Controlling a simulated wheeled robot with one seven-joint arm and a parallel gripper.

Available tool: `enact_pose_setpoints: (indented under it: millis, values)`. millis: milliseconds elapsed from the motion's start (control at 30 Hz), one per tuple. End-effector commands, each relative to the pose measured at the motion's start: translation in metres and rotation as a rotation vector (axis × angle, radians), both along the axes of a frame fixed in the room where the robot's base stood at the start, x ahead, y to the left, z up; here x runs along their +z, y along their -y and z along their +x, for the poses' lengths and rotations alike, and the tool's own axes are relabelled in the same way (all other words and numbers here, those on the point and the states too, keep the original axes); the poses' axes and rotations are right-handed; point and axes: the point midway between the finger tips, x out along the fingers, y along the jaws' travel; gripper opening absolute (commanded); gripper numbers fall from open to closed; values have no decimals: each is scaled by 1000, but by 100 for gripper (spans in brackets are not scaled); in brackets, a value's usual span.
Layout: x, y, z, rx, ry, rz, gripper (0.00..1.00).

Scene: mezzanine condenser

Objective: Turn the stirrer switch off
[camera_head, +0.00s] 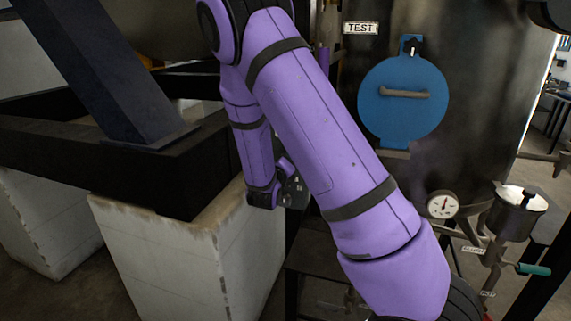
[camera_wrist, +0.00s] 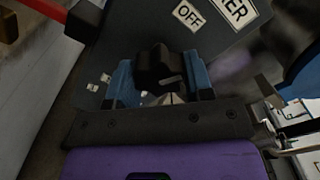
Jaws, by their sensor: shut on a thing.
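In the wrist view a black switch knob (camera_wrist: 158,64) stands out from a dark grey panel (camera_wrist: 135,28). An "OFF" label (camera_wrist: 188,16) is on the panel to the upper right of the knob. A larger label (camera_wrist: 236,10) beside it is cut by the frame edge, with "ER" readable. My gripper (camera_wrist: 162,82) has its blue fingers on either side of the knob and is shut on it. The knob's base is partly hidden by the gripper. In the head view my arm hides the switch and panel.
In the head view a dark vessel with a blue round hatch (camera_head: 402,103) stands behind my arm. A pressure gauge (camera_head: 442,205) and a small metal pot (camera_head: 516,213) are at the right. White blocks (camera_head: 180,245) carry a dark frame (camera_head: 110,165) at the left.

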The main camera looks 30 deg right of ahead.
Motion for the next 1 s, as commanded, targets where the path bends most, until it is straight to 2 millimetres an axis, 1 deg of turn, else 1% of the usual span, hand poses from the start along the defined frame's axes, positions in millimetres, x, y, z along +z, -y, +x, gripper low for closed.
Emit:
enact_pose_setpoints:
  millis: [200,500,700,1000]
  values:
    - [0,-1,0,3,-151,-117,24]
    - [1,-1,0,3,-301,-235,24]
    - [1,0,-1,2,-355,-276,24]
    - [1,0,-1,2,-378,-294,24]
